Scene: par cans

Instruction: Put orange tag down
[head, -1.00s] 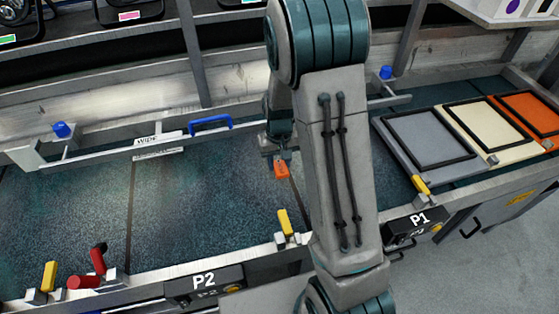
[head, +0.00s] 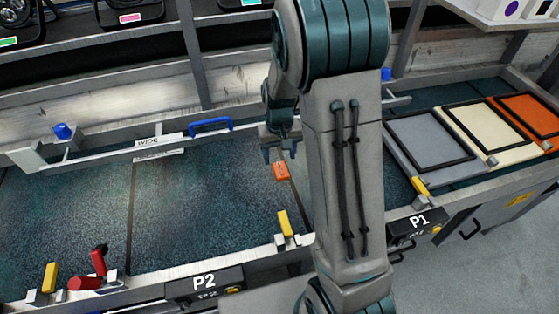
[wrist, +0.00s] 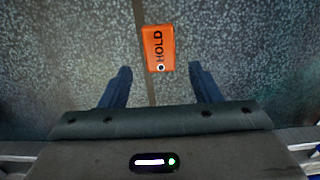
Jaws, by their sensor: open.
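The orange tag (head: 281,171) lies on the dark speckled bench surface in the head view, just below my gripper. In the wrist view the orange tag (wrist: 158,48) reads "HOLD" and has a small ringed hole at its near end. It lies across a dark seam line, beyond and between my fingertips. My gripper (wrist: 160,78) is open, with its two blue fingers apart on either side of the tag's near end and not touching it. In the head view my gripper (head: 280,152) is partly hidden by my own arm.
A rail with a blue handle (head: 210,126) runs behind the tag. Yellow levers, one of them (head: 285,223), stand along the front edge, with red parts (head: 98,262) at left. Grey, cream and orange framed panels (head: 432,140) lie at right. The bench left of the tag is clear.

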